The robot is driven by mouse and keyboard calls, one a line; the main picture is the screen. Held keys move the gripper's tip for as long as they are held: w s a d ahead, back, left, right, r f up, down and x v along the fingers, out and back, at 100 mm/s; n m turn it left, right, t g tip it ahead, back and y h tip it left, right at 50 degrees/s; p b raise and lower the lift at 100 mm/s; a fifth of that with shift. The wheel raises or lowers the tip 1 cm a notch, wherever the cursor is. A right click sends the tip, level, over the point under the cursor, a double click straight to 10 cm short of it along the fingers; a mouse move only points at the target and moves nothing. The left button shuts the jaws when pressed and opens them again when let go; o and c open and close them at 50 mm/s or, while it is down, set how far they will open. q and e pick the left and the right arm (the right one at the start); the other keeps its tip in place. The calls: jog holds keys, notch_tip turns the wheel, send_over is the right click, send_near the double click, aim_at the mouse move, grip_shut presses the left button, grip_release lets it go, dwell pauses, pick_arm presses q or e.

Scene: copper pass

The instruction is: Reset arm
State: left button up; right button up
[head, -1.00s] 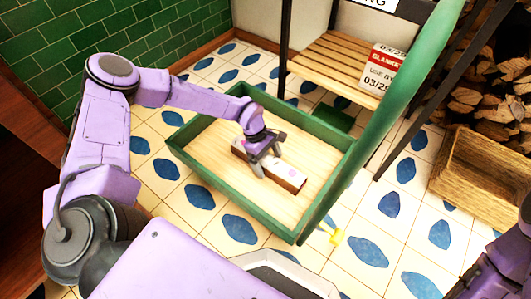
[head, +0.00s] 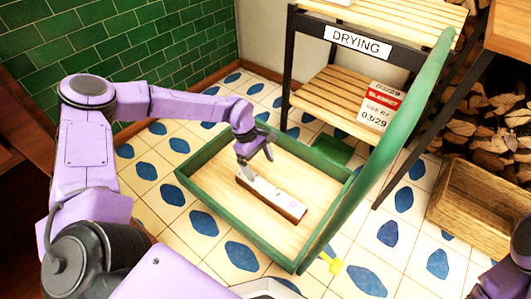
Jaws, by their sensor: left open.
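My left gripper (head: 255,157) is open and empty. It hangs just above the far-left end of a long box (head: 272,197) with a white top and brown side. The box lies on the wooden floor of a green-rimmed tray cart (head: 215,222). Whether the fingertips touch the box is hard to tell. My right arm shows only as a piece at the bottom right edge; its gripper is out of view.
A slatted rack with a DRYING sign (head: 359,42) stands behind the cart and holds a red and white labelled package (head: 380,106). A green handle bar (head: 395,145) rises at the cart's right.

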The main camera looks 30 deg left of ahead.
pick_arm(q)
jog(key=shift+a+f+n, duration=0.1)
jog(key=shift+a+n, duration=0.1)
jog(key=shift+n, duration=0.6)
jog(key=shift+s+a+f+n+y, duration=0.4)
jog(key=shift+a+f+n+y, duration=0.1)
jog(key=shift+f+n+y, duration=0.25)
jog(key=s+r+m+t+y+p, duration=0.1)
jog(key=s+y+p, duration=0.5)
jog(key=s+p, duration=0.25)
jog(key=s+r+m+t+p, duration=0.1)
jog(key=s+r+m+p, duration=0.5)
jog(key=r+p, duration=0.5)
jog(key=s+a+r+m+t+p, duration=0.1)
jog(key=s+r+m+p, duration=0.4)
jog(key=s+r+p, duration=0.6)
jog(key=p, duration=0.3)
jog(key=shift+m+t+p, duration=0.35)
jog(key=shift+t+p, duration=0.05)
jog(key=shift+s+a+y, duration=0.1)
jog(key=shift+y, duration=0.15)
